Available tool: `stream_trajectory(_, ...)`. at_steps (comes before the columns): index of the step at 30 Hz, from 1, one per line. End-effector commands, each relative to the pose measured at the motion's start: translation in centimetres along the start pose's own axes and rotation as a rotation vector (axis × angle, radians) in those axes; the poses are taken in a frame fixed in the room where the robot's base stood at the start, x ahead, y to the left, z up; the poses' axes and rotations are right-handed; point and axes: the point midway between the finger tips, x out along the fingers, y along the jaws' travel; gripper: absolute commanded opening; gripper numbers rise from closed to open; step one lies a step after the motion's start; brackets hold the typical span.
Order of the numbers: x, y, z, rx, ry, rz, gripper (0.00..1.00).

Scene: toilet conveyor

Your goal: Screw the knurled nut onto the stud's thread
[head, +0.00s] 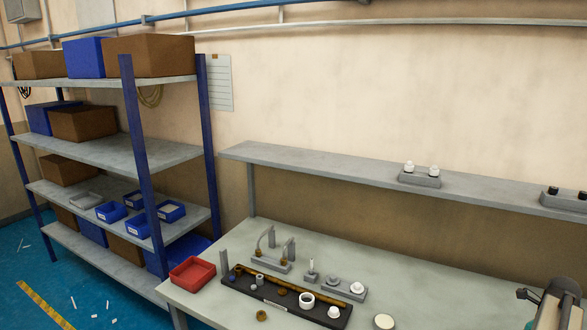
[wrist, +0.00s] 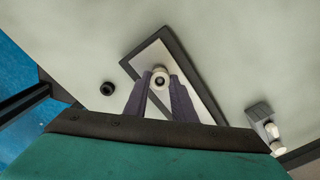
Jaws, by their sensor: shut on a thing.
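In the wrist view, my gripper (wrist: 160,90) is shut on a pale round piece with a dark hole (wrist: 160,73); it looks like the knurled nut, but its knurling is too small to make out. It is seen end-on over a light grey plate with a dark border (wrist: 138,70); its height above the plate cannot be told. No stud shows clearly in the wrist view. In the head view, a thin upright pale piece (head: 311,266) on a grey block may be a stud. My arm shows at the lower right there, the held piece does not.
In the wrist view, a black ring (wrist: 108,88) lies left of the plate, and a grey block with white knobs (wrist: 259,110) stands right. In the head view, a dark tray (head: 270,294) and red bin (head: 192,273) are on the bench. The bench's right middle is mostly clear.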

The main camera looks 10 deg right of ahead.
Motion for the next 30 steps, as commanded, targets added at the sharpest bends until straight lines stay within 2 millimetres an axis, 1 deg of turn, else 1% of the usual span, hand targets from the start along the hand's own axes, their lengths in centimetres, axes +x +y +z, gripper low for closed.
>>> stream_trajectory(5,-0.01,0.02,0.02,0.066,0.000,0.000,0.04)
stream_trajectory(21,0.01,0.02,0.03,0.412,0.000,0.000,0.04)
stream_trajectory(30,0.02,0.02,0.03,0.436,-0.001,0.000,0.04)
